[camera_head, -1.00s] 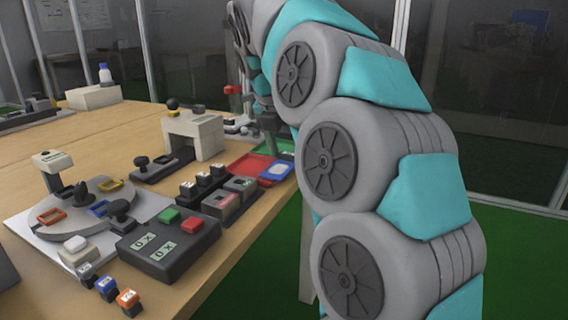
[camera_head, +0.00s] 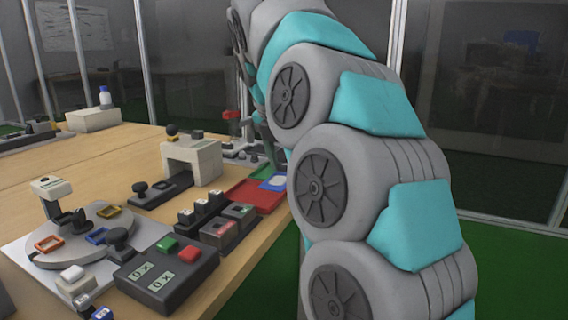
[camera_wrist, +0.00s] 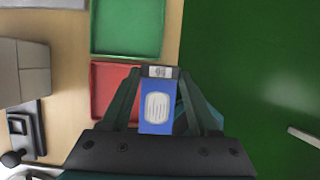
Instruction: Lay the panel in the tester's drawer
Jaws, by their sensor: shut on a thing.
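In the wrist view my gripper (camera_wrist: 159,76) is shut on a blue panel (camera_wrist: 147,127) with a white oval patch and a pale marked strip at its far end. In the head view the panel (camera_head: 273,183) shows at the right edge of the red tray. The panel seems to be above the tray; its height is hard to judge. A beige arch-shaped unit (camera_head: 192,158), seemingly the tester, stands to the left. A dark low slide with a knob (camera_head: 160,190), perhaps its drawer, reaches out at its front.
A red tray (camera_wrist: 102,98) and a green tray (camera_wrist: 128,22) lie along the table's right edge. Dark blocks with switches (camera_head: 215,215), a control box (camera_head: 165,270) and a round turntable (camera_head: 85,235) stand nearer. Green floor lies beyond the edge.

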